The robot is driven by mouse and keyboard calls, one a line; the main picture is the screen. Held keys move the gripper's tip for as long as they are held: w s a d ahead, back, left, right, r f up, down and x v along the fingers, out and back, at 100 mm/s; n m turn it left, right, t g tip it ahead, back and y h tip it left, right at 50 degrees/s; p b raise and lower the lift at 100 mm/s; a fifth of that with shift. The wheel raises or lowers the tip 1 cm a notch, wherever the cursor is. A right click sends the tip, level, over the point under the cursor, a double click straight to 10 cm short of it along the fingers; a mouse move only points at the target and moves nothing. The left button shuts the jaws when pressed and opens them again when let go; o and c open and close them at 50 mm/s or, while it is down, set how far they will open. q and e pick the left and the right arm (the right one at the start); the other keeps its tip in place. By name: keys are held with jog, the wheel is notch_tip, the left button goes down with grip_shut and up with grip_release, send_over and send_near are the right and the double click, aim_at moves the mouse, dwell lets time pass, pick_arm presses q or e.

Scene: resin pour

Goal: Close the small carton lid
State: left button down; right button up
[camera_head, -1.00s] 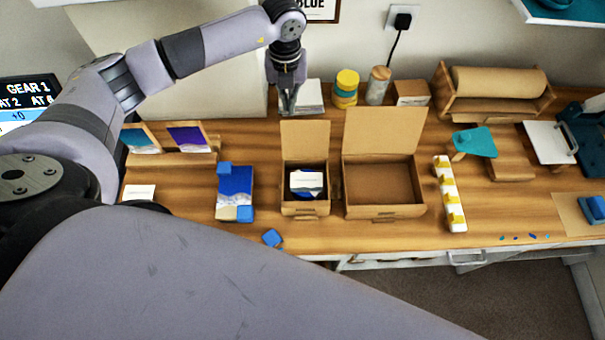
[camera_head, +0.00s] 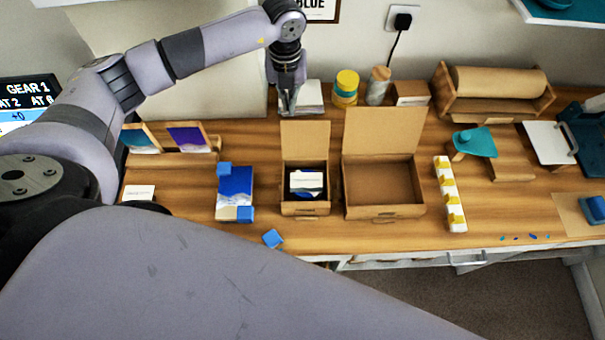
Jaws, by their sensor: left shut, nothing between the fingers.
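The small carton (camera_head: 304,209) stands on the wooden bench, left of a larger carton. Its lid (camera_head: 306,140) is open and stands upright at the back edge. Inside lies a white card (camera_head: 306,181) over something blue. My left gripper (camera_head: 288,111) points down just behind the small carton's lid, near its upper left corner. It is shut and empty; whether it touches the lid is hard to tell. My right gripper is not in view; a large grey arm link of mine covers the lower left.
The larger open carton (camera_head: 384,212) stands close on the right. A blue-and-white panel with blue blocks (camera_head: 235,187) lies to the left. White papers (camera_head: 311,92), a yellow-and-teal jar (camera_head: 345,88) and a cork-topped jar (camera_head: 378,86) stand behind. A blue block (camera_head: 272,238) lies at the front edge.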

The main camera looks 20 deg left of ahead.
aim_at(289, 125)
pick_arm(q)
notch_tip(289, 125, down, 6)
jog(key=b, duration=0.5)
jog(key=shift+f, duration=0.25)
jog(key=shift+s+d+r+p, duration=0.1)
jog(key=shift+s+d+p, duration=0.1)
jog(key=shift+s, duration=0.25)
jog(key=shift+s+d+p, duration=0.15)
jog(key=shift+s+d, duration=0.05)
jog(key=shift+s, duration=0.25)
jog(key=shift+s+d+p, duration=0.2)
jog(key=shift+s+d, duration=0.1)
jog(key=shift+s, duration=0.3)
jog(key=shift+s+d+p, duration=0.15)
jog(key=shift+s+d, duration=0.1)
jog(key=shift+s, duration=0.4)
jog(key=shift+s+d+p, duration=0.2)
jog(key=shift+s+d, duration=0.1)
jog(key=shift+s, duration=0.3)
notch_tip(289, 125, up, 9)
jog(key=p, duration=0.5)
jog(key=shift+p, duration=0.35)
